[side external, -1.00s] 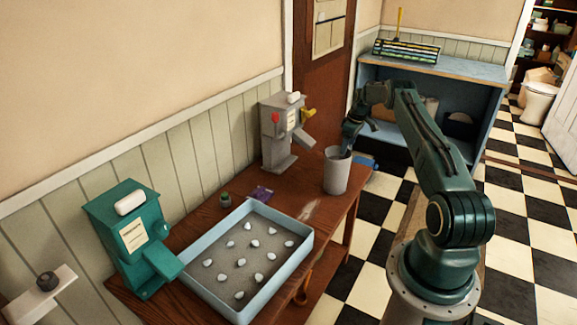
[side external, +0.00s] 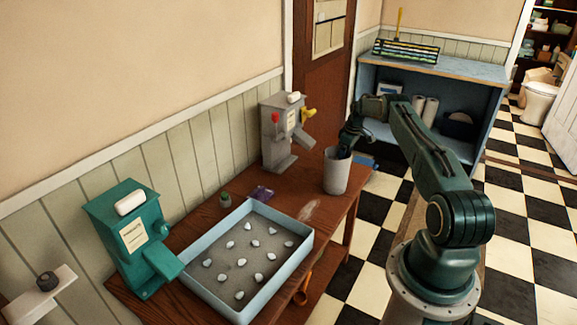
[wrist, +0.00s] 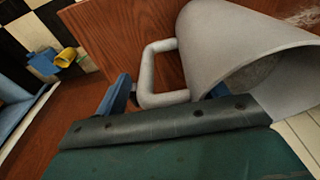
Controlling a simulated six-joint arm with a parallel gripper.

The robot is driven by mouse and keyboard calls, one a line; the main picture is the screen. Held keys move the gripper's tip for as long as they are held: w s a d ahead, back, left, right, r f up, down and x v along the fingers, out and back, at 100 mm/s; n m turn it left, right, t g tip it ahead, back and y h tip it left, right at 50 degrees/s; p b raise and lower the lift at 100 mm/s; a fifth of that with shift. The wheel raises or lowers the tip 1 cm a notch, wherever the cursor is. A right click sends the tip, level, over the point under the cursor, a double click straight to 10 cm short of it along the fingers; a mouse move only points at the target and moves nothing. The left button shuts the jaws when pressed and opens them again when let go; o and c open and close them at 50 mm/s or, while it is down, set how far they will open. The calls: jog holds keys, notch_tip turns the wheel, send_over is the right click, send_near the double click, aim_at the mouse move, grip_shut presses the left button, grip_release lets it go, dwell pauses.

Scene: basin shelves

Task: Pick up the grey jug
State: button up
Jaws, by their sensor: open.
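The grey jug (side external: 336,174) stands upright near the far right end of the brown wooden table. In the wrist view the jug (wrist: 225,38) fills the upper right, with its handle (wrist: 150,72) towards the left and its open mouth to the right. My gripper (side external: 345,152) is at the jug's rim in the side view. In the wrist view my gripper (wrist: 165,88) is open, with one blue finger left of the handle and the other partly hidden at the jug's mouth. I cannot tell whether the fingers touch the jug.
A grey dispenser (side external: 279,135) stands left of the jug. A light blue tray (side external: 308,246) with several white pebbles and a teal dispenser (side external: 125,235) occupy the table's near part. A blue shelf unit (side external: 480,76) stands behind my arm.

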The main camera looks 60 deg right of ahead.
jog(key=shift+r, duration=0.1)
jog(key=c, duration=1.4)
jog(key=shift+r, duration=10)
